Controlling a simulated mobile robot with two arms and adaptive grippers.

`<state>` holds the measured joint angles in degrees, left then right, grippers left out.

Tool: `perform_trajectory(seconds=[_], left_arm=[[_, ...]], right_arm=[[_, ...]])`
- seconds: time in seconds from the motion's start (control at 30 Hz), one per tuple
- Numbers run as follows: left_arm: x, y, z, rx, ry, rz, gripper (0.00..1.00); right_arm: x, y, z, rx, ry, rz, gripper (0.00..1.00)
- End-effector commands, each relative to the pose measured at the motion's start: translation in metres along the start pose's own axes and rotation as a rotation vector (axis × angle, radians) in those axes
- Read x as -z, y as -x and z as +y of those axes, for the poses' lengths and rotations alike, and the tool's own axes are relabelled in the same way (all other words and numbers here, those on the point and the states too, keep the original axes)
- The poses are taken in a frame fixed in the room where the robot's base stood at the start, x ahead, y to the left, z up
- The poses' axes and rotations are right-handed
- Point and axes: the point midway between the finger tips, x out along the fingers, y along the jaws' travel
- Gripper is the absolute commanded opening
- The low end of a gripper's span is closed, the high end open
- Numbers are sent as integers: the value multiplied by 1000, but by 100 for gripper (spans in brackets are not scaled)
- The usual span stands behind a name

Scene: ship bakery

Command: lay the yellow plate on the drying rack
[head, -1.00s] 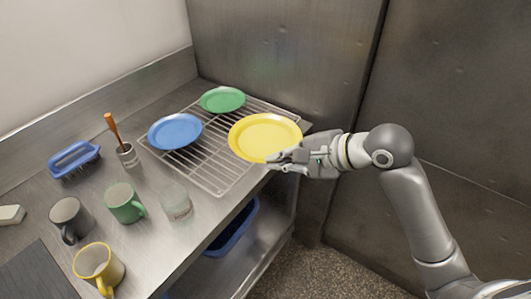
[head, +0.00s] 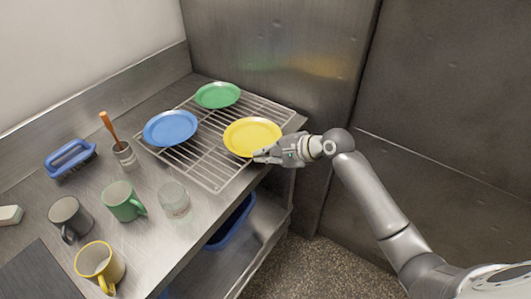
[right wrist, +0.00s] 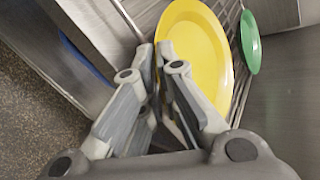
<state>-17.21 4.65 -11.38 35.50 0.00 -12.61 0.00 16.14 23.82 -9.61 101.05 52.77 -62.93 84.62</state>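The yellow plate (head: 253,135) is face up at the right front part of the wire drying rack (head: 216,176), level or nearly so, low over the wires or touching them; I cannot tell which. It also shows in the right wrist view (right wrist: 197,48). My right gripper (head: 262,156) is at the plate's near right rim. In the right wrist view its fingertips (right wrist: 156,52) are close together, shut on the rim. A blue plate (head: 171,128) and a green plate (head: 218,95) lie on the rack to the left and behind. My left gripper is not in view.
Metal walls are behind. A blue bin (head: 233,225) sits below the counter.

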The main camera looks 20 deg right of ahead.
Motion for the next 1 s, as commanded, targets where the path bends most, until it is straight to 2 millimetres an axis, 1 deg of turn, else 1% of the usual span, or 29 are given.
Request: perform_trajectory(seconds=[0.03, 0.4, 0.43, 0.5, 0.6, 0.9, 1.0], left_arm=[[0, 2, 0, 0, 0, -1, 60], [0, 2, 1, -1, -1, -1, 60], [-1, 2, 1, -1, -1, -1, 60], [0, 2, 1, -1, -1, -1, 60], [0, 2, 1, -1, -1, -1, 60], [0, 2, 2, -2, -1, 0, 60], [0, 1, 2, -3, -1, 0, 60]], right_arm=[[1, -1, 0, 5, 1, 0, 0], [2, -4, 4, 5, 2, 0, 0], [2, -4, 5, 3, 1, 0, 7], [2, -4, 5, 3, 1, 0, 16], [2, -4, 5, 3, 1, 0, 27], [2, -3, 4, 3, 2, 1, 27], [3, 3, 4, 4, 2, 2, 27]])
